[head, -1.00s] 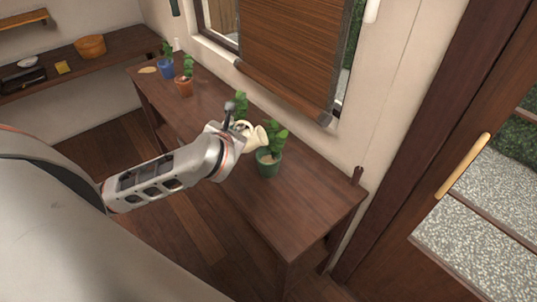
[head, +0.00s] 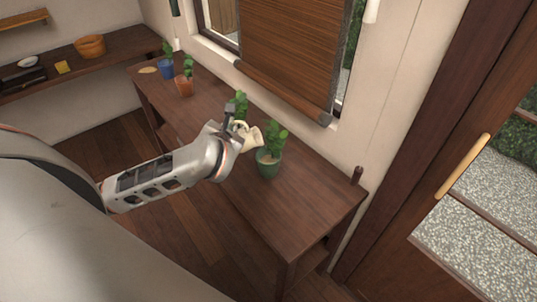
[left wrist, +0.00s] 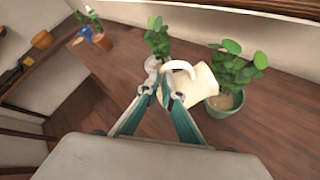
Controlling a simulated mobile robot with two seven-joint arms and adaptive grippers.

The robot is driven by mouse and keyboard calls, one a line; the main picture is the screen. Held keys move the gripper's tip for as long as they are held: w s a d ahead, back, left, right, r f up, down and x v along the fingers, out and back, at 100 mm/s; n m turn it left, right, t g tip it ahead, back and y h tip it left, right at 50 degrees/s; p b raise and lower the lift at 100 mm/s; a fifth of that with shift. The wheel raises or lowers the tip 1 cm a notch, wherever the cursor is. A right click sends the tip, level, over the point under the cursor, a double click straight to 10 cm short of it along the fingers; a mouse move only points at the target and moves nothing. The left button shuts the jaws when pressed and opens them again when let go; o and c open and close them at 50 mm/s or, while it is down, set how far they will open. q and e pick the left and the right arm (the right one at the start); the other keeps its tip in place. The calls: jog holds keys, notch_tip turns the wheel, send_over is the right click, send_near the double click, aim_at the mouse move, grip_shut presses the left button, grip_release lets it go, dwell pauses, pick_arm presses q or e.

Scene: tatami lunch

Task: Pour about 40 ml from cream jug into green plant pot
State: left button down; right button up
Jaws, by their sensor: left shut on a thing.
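The cream jug (head: 251,139) is held up beside the green plant pot, tilted with its mouth toward the pot. It also shows in the left wrist view (left wrist: 196,86), its handle between my fingers. My left gripper (head: 233,128) is shut on the jug; its fingertips also show in the left wrist view (left wrist: 164,88). The green plant pot (head: 268,167) stands upright on the wooden table with a leafy plant; in the left wrist view its pot (left wrist: 227,104) and soil show right of the jug. I cannot see any liquid stream. My right gripper is not in view.
Another plant (head: 240,104) stands behind the gripper, its pot hidden. A terracotta pot (head: 184,87) and a blue pot (head: 166,70) stand at the table's far left end. The table's right front (head: 295,210) is clear. A window blind (head: 285,50) hangs behind.

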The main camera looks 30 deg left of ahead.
pick_arm(q)
jog(key=shift+r, duration=0.1)
jog(key=shift+r, duration=0.1)
dwell(1.0)
dwell(0.6)
jog(key=shift+w, duration=0.1)
dwell(0.4)
